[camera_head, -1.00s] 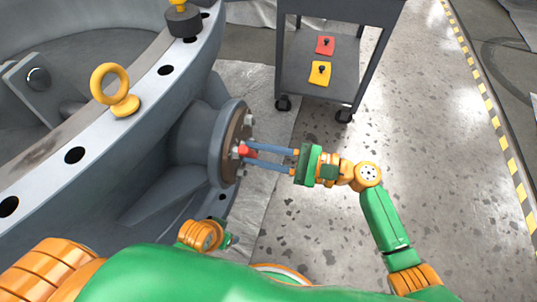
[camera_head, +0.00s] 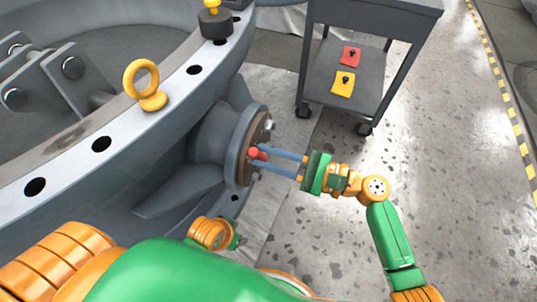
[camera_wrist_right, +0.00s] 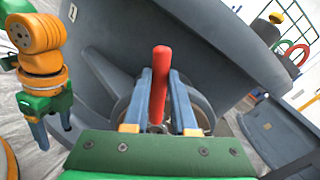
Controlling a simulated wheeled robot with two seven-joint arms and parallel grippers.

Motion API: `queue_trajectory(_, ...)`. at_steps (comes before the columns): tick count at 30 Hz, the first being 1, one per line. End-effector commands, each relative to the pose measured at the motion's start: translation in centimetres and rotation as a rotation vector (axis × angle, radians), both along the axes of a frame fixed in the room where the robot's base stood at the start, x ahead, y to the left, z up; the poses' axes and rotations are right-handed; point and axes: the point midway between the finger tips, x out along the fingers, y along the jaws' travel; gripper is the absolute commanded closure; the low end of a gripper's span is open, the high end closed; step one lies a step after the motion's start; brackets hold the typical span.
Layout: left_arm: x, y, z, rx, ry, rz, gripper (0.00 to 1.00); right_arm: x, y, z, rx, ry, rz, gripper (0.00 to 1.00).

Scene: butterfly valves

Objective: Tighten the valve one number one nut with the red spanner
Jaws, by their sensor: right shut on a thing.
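The valve's pipe flange (camera_head: 244,158) juts from the big grey body, with small bolts or nuts (camera_head: 268,124) on its face. A white plate marked 1 (camera_wrist_right: 72,12) shows in the right wrist view. My right gripper (camera_head: 260,161) is at the flange face, its blue fingers shut on the red spanner (camera_head: 257,154). In the right wrist view the spanner (camera_wrist_right: 159,85) stands between the fingers, its red end pointing up. The spanner's head and any nut it touches are hidden. My left gripper (camera_head: 238,242) hangs low near the body; the wrist view shows its blue fingers apart and empty.
A grey trolley (camera_head: 345,80) stands behind on the right, with a red piece (camera_head: 350,56) and a yellow piece (camera_head: 343,84) on its lower shelf. A yellow lifting eye (camera_head: 142,84) rises from the grey rim. The floor right of my right arm is clear.

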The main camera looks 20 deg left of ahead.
Motion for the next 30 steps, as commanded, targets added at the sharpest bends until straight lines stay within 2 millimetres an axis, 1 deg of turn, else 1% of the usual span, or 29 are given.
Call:
queue_trajectory(8,0.0,0.0,0.0,0.000,-0.001,0.000,0.32,0.0,1.2,0.0,0.000,-0.001,0.001,1.00)
queue_trajectory(18,0.2,0.0,0.1,-0.001,-0.006,0.000,0.32,0.1,1.3,0.0,0.001,0.000,0.000,1.00)
queue_trajectory(27,0.1,0.0,0.1,0.000,-0.003,0.000,0.32,0.1,2.3,0.1,0.001,-0.001,0.000,1.00)
queue_trajectory(30,0.1,0.0,0.1,0.000,-0.003,0.000,0.32,0.1,2.4,0.1,0.001,-0.001,0.000,1.00)
